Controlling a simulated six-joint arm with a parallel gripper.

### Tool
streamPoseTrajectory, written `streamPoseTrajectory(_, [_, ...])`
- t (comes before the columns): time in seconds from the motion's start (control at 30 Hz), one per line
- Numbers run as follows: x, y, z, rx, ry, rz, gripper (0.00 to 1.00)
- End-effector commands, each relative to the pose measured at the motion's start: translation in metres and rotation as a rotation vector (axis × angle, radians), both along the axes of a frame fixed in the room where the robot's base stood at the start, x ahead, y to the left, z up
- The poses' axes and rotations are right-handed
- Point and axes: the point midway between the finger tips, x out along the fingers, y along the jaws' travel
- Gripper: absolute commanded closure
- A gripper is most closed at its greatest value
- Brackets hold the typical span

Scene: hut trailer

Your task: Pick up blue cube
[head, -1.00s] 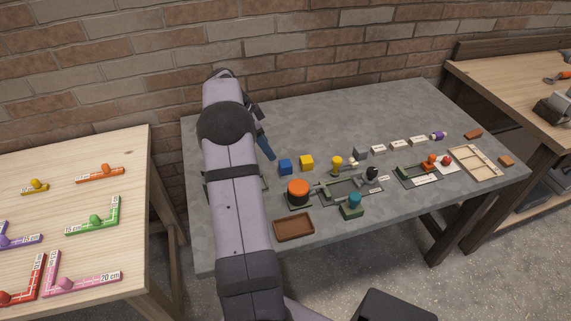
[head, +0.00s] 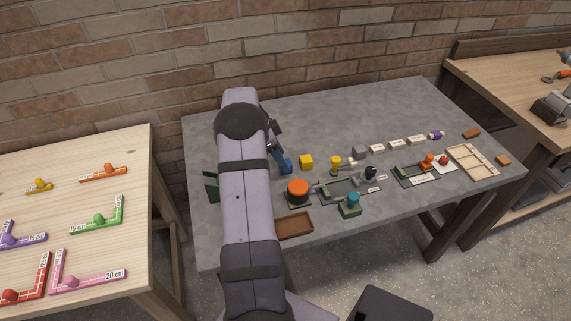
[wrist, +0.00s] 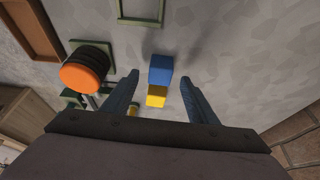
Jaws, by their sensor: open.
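The blue cube (head: 287,167) sits on the grey table, partly covered by my gripper in the head view. In the wrist view the blue cube (wrist: 161,69) lies ahead of my two fingertips, near the middle of the gap between them. The yellow cube (head: 306,161) is close beside it; in the wrist view the yellow cube (wrist: 156,97) shows nearer to my fingers. My gripper (wrist: 160,78) is open and empty, its fingers apart on either side of the cubes' line. In the head view my gripper (head: 283,160) is beside the blue cube, mostly behind my arm.
An orange round button (head: 298,187) stands near the cubes, and a brown tray (head: 294,226) lies at the front edge. A green frame (head: 211,186) is partly hidden by my arm. The back of the grey table (head: 330,115) is clear.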

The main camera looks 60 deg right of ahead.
Motion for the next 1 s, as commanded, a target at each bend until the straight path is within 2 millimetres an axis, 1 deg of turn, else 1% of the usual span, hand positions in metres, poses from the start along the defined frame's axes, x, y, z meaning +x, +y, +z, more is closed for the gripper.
streamPoseTrajectory(0.1, [-0.005, -0.003, -0.011, 0.001, 0.003, -0.001, 0.47])
streamPoseTrajectory(0.2, [-0.006, -0.005, -0.018, -0.001, 0.000, -0.001, 0.47])
streamPoseTrajectory(0.47, [-0.007, -0.006, -0.021, -0.002, 0.000, -0.001, 0.47])
streamPoseTrajectory(0.5, [-0.007, -0.006, -0.021, -0.002, 0.000, -0.001, 0.52])
streamPoseTrajectory(0.57, [-0.007, -0.006, -0.021, -0.002, 0.000, -0.001, 0.66])
streamPoseTrajectory(0.6, [-0.007, -0.006, -0.021, -0.002, 0.000, -0.001, 0.76])
streamPoseTrajectory(0.67, [-0.007, -0.006, -0.021, -0.002, 0.000, -0.001, 0.90])
streamPoseTrajectory(1.0, [-0.006, -0.006, -0.018, -0.002, -0.001, 0.000, 0.91])
